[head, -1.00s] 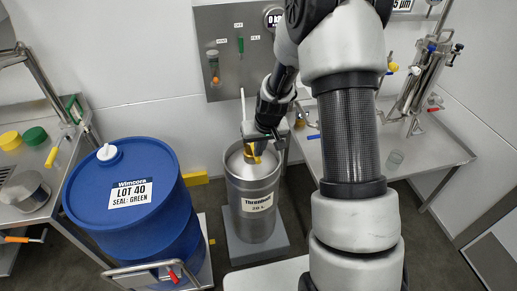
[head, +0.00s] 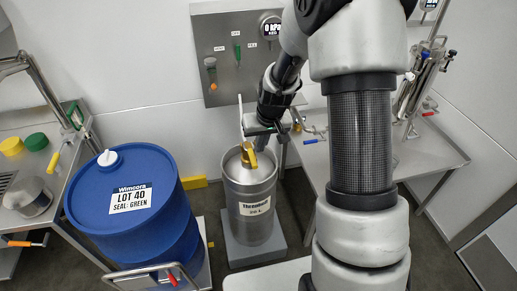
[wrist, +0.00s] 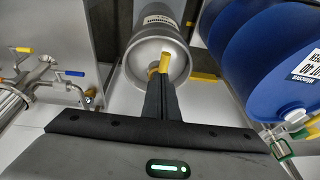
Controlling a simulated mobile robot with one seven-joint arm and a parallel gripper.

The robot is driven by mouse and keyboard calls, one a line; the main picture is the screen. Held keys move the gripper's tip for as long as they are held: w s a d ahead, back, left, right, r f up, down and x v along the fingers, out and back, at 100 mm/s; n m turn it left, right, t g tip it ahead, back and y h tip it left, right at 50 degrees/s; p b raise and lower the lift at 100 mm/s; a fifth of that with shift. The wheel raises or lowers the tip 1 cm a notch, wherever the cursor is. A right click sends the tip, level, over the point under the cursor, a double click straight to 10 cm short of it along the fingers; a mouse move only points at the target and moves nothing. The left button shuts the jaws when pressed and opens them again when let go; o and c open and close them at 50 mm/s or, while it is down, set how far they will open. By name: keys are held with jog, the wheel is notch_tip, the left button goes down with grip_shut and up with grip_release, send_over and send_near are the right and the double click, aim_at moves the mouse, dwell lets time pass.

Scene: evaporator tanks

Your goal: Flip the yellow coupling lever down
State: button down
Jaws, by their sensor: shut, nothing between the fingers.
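The yellow coupling lever (head: 248,154) sits on top of a steel keg (head: 250,205) with a white label. It also shows in the wrist view (wrist: 164,62), just beyond my fingertips. It looks raised above the keg top in the head view; its exact angle is hard to tell. My gripper (head: 263,143) is over the right part of the keg top, close beside the lever. In the wrist view its dark fingers (wrist: 158,84) are together and empty, and their tips overlap the lever's near end in the picture. I cannot tell whether they touch it.
A blue drum (head: 130,215) with a white cap stands left of the keg. A wall panel (head: 235,75) with a gauge is behind it. A steel bench (head: 440,160) with piping stands at the right, another bench (head: 25,215) at the left. The keg stands on a grey block (head: 255,252).

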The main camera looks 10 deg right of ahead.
jog(key=s+r, duration=0.3)
jog(key=r, duration=0.2)
jog(key=shift+s+d+r, duration=0.15)
jog(key=shift+s+r, duration=0.1)
jog(key=shift+s, duration=0.15)
jog(key=s+a+p+v, duration=0.1)
jog(key=p+v, duration=0.2)
jog(key=v, duration=0.6)
jog(key=a+p+v, duration=0.2)
jog(key=p+v, duration=0.1)
jog(key=v, duration=0.6)
jog(key=s+r+t+p, duration=0.2)
jog(key=s+r+p, duration=0.3)
jog(key=s+r, duration=0.9)
jog(key=shift+s+h+p, duration=0.35)
jog(key=shift+s+h, duration=0.05)
jog(key=shift+s, duration=0.7)
